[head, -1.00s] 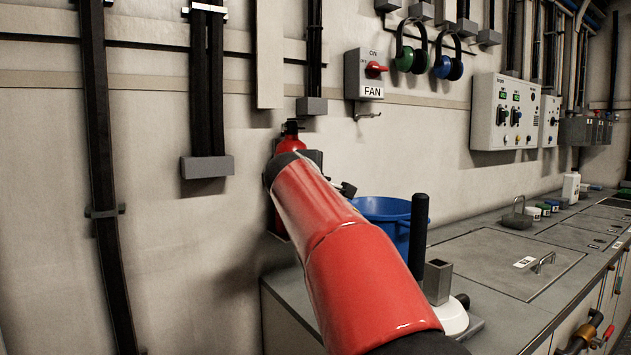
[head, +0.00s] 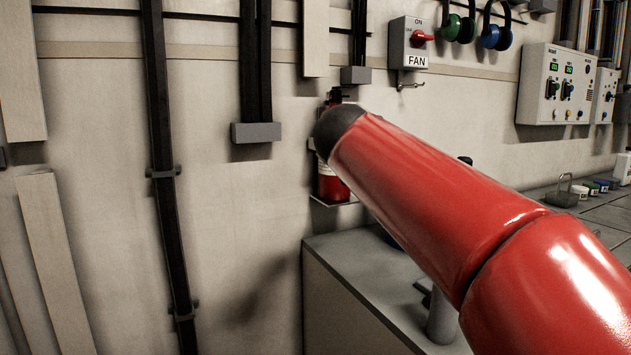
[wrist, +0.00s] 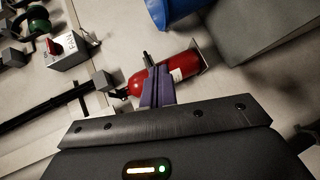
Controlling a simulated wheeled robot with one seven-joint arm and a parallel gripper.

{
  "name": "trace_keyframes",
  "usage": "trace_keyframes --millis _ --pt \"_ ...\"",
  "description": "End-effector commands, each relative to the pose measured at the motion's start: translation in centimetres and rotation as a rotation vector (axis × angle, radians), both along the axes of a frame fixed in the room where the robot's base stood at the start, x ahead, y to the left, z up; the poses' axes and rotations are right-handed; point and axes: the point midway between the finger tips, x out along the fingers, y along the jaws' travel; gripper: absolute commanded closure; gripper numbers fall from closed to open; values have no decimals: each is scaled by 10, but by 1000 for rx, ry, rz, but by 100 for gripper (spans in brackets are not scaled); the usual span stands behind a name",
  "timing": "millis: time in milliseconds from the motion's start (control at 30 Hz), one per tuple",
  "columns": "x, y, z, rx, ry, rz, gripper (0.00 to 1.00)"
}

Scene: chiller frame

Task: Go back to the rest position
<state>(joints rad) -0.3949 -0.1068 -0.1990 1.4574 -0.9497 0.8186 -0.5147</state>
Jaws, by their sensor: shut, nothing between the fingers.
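My gripper (wrist: 157,88) shows in the wrist view, with its purple fingers together and nothing between them. It points toward the wall, and the red fire extinguisher (wrist: 182,70) lies behind the fingertips in that view. I cannot tell the distance between them. In the head view my red arm reaches from the lower right up to the middle and hides the gripper. The arm covers part of the fire extinguisher (head: 333,187), which stands upright on a small wall bracket.
A grey counter (head: 345,262) stands below the arm on the right. A fan switch box (head: 409,44) with a red handle, ear defenders (head: 459,27) and a control panel (head: 553,84) are on the wall. A blue bucket (wrist: 180,10) shows in the wrist view.

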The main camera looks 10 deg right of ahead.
Motion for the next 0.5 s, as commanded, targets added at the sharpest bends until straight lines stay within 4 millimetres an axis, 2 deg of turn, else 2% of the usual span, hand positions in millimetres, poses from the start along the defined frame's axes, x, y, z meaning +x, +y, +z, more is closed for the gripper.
trace_keyframes --millis 67,100,167,200,400,500 --pt "-30 -13 -23 153 48 -30 100" --pt "-48 -16 -41 247 75 -50 100" --pt "-79 -18 -71 399 121 -90 100" --pt "-101 -17 -92 498 150 -122 100" --pt "-206 4 -190 934 274 -331 100" --pt "-245 17 -226 1085 312 -431 100"
